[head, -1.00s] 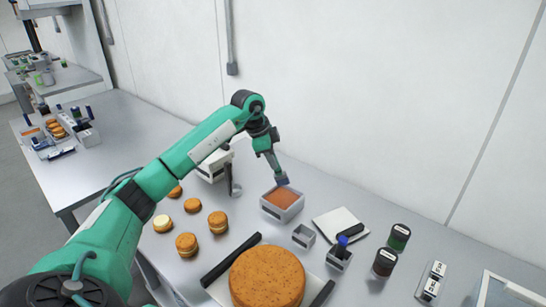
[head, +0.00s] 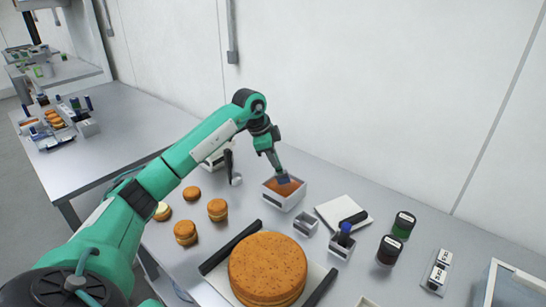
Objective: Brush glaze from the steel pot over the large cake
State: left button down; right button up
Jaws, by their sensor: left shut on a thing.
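The large cake (head: 268,268) is a thick golden disc with dark specks, lying on a white board with black bars at both sides in the front middle. The steel pot (head: 283,203) is a square, open-topped grey box behind it, holding orange glaze (head: 275,189). My left gripper (head: 277,168) is above the pot, pointing down and shut on what looks like a brush. The brush's wide blue-grey end (head: 285,181) is at the pot's opening; whether it touches the glaze is hard to tell. My right gripper is out of view.
Several small filled rounds (head: 217,209) stand left of the cake. A small empty box (head: 306,223), a holder with a blue-topped item (head: 345,232), a white pad (head: 341,211) and dark jars (head: 389,250) stand to the right. The wall runs close behind.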

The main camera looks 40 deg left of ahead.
pick_arm(q)
jog(key=shift+f, duration=0.1)
dwell(0.3)
jog(key=shift+f, duration=0.3)
jog(key=shift+f, duration=0.1)
dwell(0.5)
dwell(0.6)
jog(key=shift+f, duration=0.1)
dwell(0.5)
notch_tip(320, 180, up, 7)
jog(key=p, duration=0.5)
jog(key=shift+p, duration=0.4)
dwell(0.5)
